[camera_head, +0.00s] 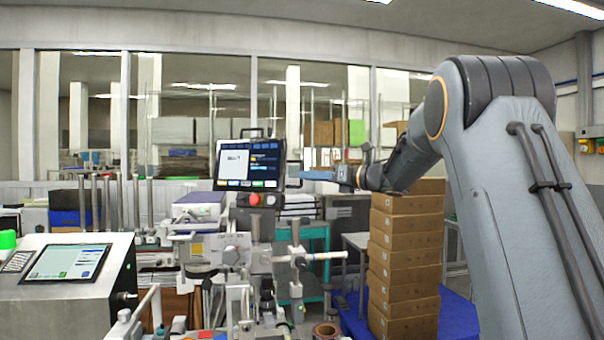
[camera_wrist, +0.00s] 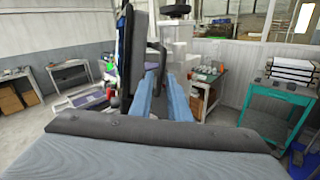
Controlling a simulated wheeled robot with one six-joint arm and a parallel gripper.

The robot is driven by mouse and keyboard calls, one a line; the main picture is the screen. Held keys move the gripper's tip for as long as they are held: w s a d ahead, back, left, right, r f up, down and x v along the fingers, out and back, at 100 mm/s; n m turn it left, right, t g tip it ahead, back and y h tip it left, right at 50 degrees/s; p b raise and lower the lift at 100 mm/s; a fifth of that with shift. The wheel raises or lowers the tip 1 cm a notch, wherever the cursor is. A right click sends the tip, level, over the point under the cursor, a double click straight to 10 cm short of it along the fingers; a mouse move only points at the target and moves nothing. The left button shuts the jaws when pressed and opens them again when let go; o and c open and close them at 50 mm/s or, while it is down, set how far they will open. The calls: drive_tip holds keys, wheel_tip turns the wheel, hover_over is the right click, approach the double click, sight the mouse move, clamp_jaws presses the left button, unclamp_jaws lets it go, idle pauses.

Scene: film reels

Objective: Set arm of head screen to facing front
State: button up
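The head screen (camera_head: 250,163) is a dark-framed panel with a lit display, above the machine in the middle of the head view. Its display faces the head camera, slightly turned. A red button (camera_head: 254,199) sits below it. In the wrist view the screen (camera_wrist: 124,55) shows nearly edge-on at the left. A dark handle (camera_wrist: 157,58) stands out from its side. My gripper (camera_head: 304,174) has blue fingers and is right of the screen, level with the handle. In the wrist view my gripper (camera_wrist: 165,77) is open, its fingertips close to the handle; contact is unclear. The screen's supporting arm is mostly hidden.
A stack of brown boxes (camera_head: 405,265) stands on a blue base, below my arm. A metal console with a tablet-like display (camera_head: 68,263) is at the left. Machine rods and rollers (camera_head: 235,250) fill the space below the screen. A teal cart (camera_wrist: 268,116) is at the right in the wrist view.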

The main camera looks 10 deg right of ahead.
sight(301, 183)
drive_tip(key=shift+p+x, duration=0.55)
drive_tip(key=shift+x, duration=1.3)
clamp_jaws()
